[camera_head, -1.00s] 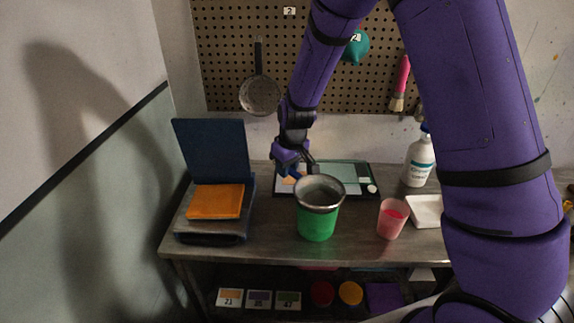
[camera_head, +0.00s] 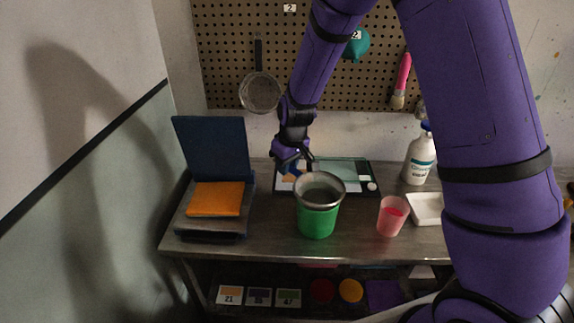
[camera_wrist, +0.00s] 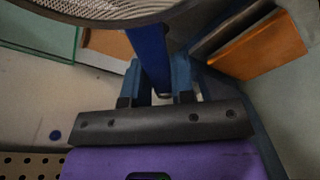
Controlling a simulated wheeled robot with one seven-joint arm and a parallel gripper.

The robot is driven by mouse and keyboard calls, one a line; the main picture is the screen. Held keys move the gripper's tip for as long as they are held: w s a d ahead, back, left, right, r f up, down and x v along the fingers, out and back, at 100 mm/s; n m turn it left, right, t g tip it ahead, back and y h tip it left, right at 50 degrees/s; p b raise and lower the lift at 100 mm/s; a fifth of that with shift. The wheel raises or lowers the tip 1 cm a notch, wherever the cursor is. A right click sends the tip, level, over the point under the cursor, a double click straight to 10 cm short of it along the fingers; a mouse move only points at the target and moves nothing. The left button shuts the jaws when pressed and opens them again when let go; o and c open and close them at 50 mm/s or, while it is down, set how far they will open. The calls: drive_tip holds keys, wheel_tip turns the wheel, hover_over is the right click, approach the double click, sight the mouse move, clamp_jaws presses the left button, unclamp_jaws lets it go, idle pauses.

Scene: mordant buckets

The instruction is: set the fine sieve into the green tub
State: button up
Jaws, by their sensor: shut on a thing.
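The fine sieve (camera_head: 320,187) has a round metal rim, grey mesh and a blue handle. In the head view its rim lies over the mouth of the green tub (camera_head: 316,222), and its bowl hides the tub's opening. I cannot tell whether the rim rests on the tub. My gripper (camera_head: 301,164) is behind and left of the tub, shut on the sieve's handle. In the wrist view the blue handle stands between the fingers (camera_wrist: 158,85), and the mesh (camera_wrist: 100,8) shows at the top edge. The tub is upright on the table.
Another sieve (camera_head: 260,92) hangs on the pegboard. A pink cup (camera_head: 391,217), white tray (camera_head: 426,209) and white bottle (camera_head: 418,161) are at right. A framed panel (camera_head: 355,172) lies behind the tub.

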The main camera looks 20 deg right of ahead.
drive_tip(key=shift+f, duration=0.45)
idle(0.4)
drive_tip(key=o, duration=0.9)
drive_tip(key=shift+r, duration=0.1)
drive_tip(key=r, duration=0.3)
drive_tip(key=s+r, duration=0.1)
drive_tip(key=r, duration=0.5)
drive_tip(key=shift+s+d+r, duration=0.25)
drive_tip(key=shift+d+r, duration=0.05)
drive_tip(key=shift+d, duration=0.1)
drive_tip(key=shift+r, duration=0.4)
drive_tip(key=shift+s, duration=0.1)
